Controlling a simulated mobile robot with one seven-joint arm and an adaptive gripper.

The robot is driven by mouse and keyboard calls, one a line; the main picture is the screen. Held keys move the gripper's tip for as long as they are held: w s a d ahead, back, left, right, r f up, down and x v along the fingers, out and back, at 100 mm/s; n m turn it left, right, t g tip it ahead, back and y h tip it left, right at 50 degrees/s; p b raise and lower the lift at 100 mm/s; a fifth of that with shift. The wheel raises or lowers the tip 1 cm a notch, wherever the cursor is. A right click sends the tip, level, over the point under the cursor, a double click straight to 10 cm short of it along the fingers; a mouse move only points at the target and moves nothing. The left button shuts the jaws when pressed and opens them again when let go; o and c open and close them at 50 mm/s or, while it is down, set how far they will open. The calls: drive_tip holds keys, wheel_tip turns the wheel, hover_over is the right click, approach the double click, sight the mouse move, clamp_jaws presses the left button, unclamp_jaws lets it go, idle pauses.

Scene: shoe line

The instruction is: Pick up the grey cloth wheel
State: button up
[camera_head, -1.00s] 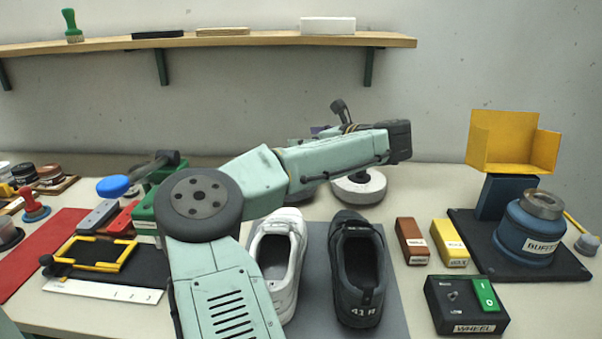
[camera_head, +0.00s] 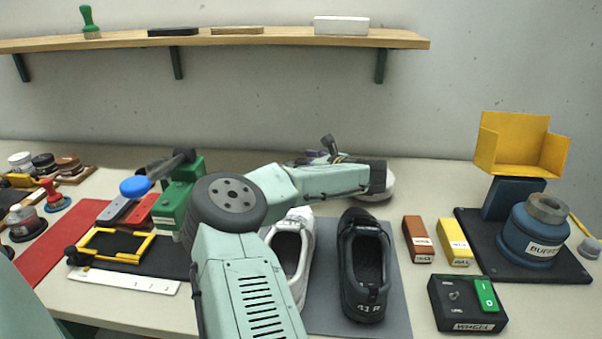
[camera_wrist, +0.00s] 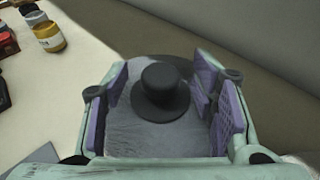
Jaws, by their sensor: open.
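The grey cloth wheel (camera_wrist: 140,138) lies flat below my gripper in the wrist view, a grey disc with a dark round hub (camera_wrist: 161,92) standing up at its middle. My gripper (camera_wrist: 166,108) is open, its purple pads on the left and right of the hub with gaps on both sides. The pads look to be above or at the wheel's face; I cannot tell the exact height. In the head view my arm hides this wheel and most of my gripper.
A white shoe (camera_head: 299,262) and a dark shoe (camera_head: 364,270) stand in front on a grey mat (camera_head: 399,300). The green press (camera_head: 178,205) is at left. A wall rises behind.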

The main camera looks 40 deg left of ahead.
drive_tip(key=shift+w+a+f, duration=0.15)
drive_tip(key=shift+a+f, duration=0.05)
drive_tip(key=shift+a, duration=0.35)
drive_tip(key=shift+c, duration=0.3)
clamp_jaws()
drive_tip(key=shift+r, duration=0.1)
